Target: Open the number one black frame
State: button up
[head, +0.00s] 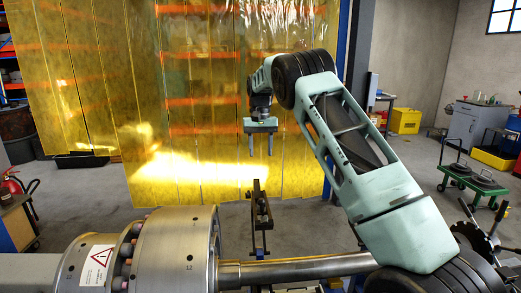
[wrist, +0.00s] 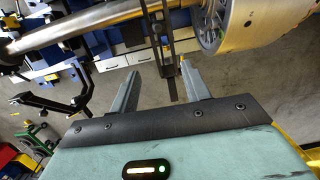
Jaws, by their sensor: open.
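A black frame (head: 261,212) stands upright beside the steel rotor shaft (head: 300,269) in the head view. In the wrist view the black frame (wrist: 172,82) reaches down from the shaft, its end close to the space between my fingertips. No number is readable on it. My gripper (head: 261,146) is open with its fingers pointing down, above the top of the frame in the head view. In the wrist view my gripper (wrist: 159,70) shows nothing held; I cannot tell whether either finger touches the frame.
The large steel rotor drum (head: 178,250) with a warning label is left of the frame. Another black arm-like part (wrist: 72,104) sticks out at the left in the wrist view. A yellow curtain (head: 120,90) hangs behind. A green cart (head: 470,180) stands at the right.

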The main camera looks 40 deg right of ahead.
jog(key=shift+r, duration=0.3)
